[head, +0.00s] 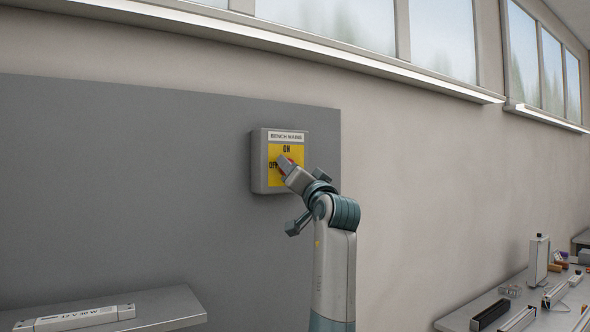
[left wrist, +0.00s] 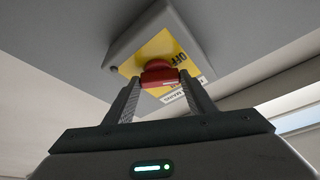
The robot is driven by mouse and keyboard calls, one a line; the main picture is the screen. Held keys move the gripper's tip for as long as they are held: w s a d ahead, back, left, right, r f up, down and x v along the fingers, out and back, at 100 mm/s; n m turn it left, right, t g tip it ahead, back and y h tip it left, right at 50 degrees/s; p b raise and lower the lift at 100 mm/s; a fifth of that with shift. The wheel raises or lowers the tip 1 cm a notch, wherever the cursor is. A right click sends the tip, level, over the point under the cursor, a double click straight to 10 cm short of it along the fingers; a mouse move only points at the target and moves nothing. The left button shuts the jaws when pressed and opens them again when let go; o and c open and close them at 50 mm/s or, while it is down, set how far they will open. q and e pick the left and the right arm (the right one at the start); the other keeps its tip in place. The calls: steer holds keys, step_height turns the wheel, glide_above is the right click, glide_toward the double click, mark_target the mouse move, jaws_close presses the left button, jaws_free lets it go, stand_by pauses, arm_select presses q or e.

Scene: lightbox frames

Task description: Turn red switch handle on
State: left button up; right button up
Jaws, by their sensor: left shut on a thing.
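The grey switch box (head: 260,165) is mounted on the dark wall panel and is labelled "BENCH MAINS". Its yellow plate (head: 275,151) reads "ON" at the top and "OFF" at the left. The red switch handle (left wrist: 158,73) sits on the yellow plate between my two fingertips. In the head view my left gripper (head: 287,165) covers most of the handle, so I cannot tell which mark it points to. The left wrist view shows the left gripper (left wrist: 160,86) shut on the red handle, one finger on each side. My right gripper is in neither view.
A shelf (head: 170,306) with a white "12 V 30 W" box (head: 75,318) is at the lower left. A bench (head: 455,318) with several small parts stands at the lower right. A window ledge (head: 330,60) runs above. The wall around the switch box is clear.

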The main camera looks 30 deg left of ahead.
arm_select(q)
steer(key=shift+s+a+r+m+h+p, duration=0.15)
steer(key=shift+m+h+p, duration=0.95)
steer(key=shift+m, duration=1.1)
steer(key=shift+d+r+m+h+p, duration=0.2)
steer(key=shift+m+h+p, duration=0.45)
steer(key=shift+m+p, duration=1.25)
steer(key=shift+s+a+r+m+h+p, duration=0.2)
steer(key=shift+m+h+p, duration=0.7)
steer(key=shift+m, duration=1.6)
steer(key=shift+w, duration=0.2)
steer(key=o, duration=1)
steer(key=shift+o, duration=0.2)
steer(key=shift+s+f, duration=0.1)
